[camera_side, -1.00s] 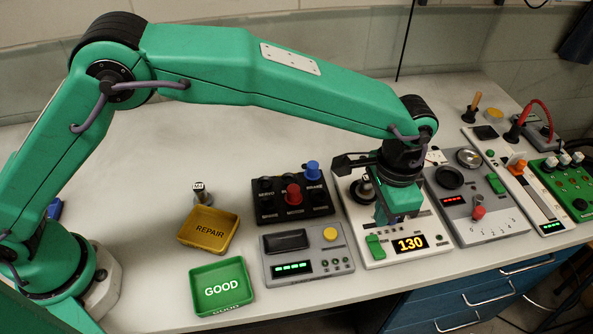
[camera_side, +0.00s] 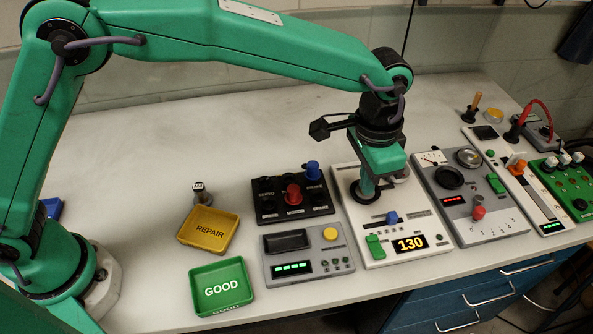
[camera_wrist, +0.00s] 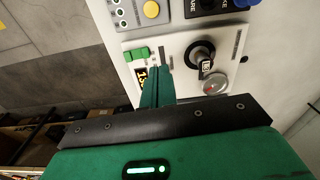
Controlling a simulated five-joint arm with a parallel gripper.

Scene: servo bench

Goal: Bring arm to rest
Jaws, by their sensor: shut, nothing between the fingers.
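My gripper (camera_side: 368,192) hangs pointing down above the white test panel in the side view, its green fingers together and empty. In the wrist view the closed fingers (camera_wrist: 156,86) reach over the panel beside its green switch. The white panel (camera_side: 349,235) has a lit display (camera_side: 410,244) reading 130, a green switch (camera_side: 374,246) and a blue knob (camera_side: 391,217). In the wrist view a dark labelled piece (camera_wrist: 206,64) stands in the panel's black ring (camera_wrist: 194,50), near a round gauge (camera_wrist: 215,84). The fingers partly hide the ring in the side view.
To the left are a yellow REPAIR tray (camera_side: 190,241), a green GOOD tray (camera_side: 244,305), a black panel (camera_side: 266,210) and a grey panel (camera_side: 310,273). A grey dial panel (camera_side: 485,226) is at right. The back left bench is clear.

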